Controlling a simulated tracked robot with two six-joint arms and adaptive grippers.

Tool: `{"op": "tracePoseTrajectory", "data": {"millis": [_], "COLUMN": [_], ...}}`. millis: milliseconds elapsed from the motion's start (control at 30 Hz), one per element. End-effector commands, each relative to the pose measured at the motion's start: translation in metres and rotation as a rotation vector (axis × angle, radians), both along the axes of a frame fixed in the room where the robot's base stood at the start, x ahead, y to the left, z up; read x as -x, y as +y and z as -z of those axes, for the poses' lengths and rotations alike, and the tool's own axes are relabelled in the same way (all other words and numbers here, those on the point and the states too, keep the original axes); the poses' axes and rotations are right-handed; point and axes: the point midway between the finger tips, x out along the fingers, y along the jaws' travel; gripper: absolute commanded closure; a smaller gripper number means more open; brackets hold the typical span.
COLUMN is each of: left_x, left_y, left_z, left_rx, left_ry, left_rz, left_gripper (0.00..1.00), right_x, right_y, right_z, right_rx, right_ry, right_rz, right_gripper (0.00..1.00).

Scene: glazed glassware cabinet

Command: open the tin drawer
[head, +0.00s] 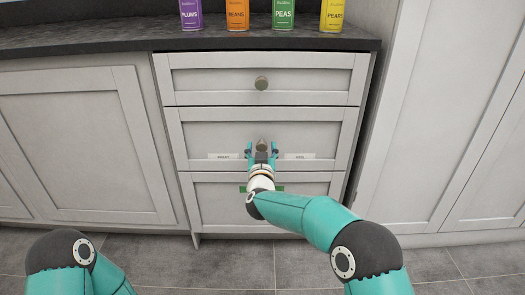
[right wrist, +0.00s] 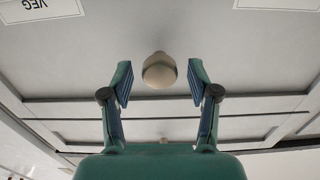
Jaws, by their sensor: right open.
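The drawer with two white labels (head: 210,133) is the middle one of three in the pale grey cabinet. It is closed, flush with the front. Its round knob (head: 261,144) sits at the centre of the front. My right gripper (head: 261,152) is open, with its fingers to either side of the knob. In the right wrist view the knob (right wrist: 159,70) shows between the open fingertips, with a gap on each side. One label (right wrist: 38,8) reads VEG, upside down. My left gripper is out of view; only part of the left arm shows.
Plums, beans, peas and pears tins (head: 284,14) stand on the dark worktop (head: 120,38) above. The top drawer (head: 215,81) and the bottom drawer (head: 310,212) are closed. Cabinet doors (head: 85,140) flank the drawers. The tiled floor (head: 230,262) is clear in front.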

Motion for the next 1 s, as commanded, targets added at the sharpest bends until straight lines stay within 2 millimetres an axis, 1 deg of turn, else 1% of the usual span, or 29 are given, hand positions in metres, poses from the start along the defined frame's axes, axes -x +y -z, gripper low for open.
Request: {"op": "tracePoseTrajectory", "data": {"millis": [300,667,1000], "left_x": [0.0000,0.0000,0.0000], "left_y": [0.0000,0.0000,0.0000], "left_z": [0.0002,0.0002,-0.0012], "left_rx": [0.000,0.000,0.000], "left_ry": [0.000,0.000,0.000], "left_rz": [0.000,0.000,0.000], "left_gripper": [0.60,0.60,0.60], "right_x": [-0.0018,-0.0016,-0.0016], "right_y": [-0.0004,-0.0007,0.0013], "right_z": [-0.0001,-0.0003,-0.0007], "right_rx": [0.000,0.000,0.000], "right_ry": [0.000,0.000,0.000], "right_rz": [0.000,0.001,-0.002], "right_gripper": [0.40,1.00,1.00]}}
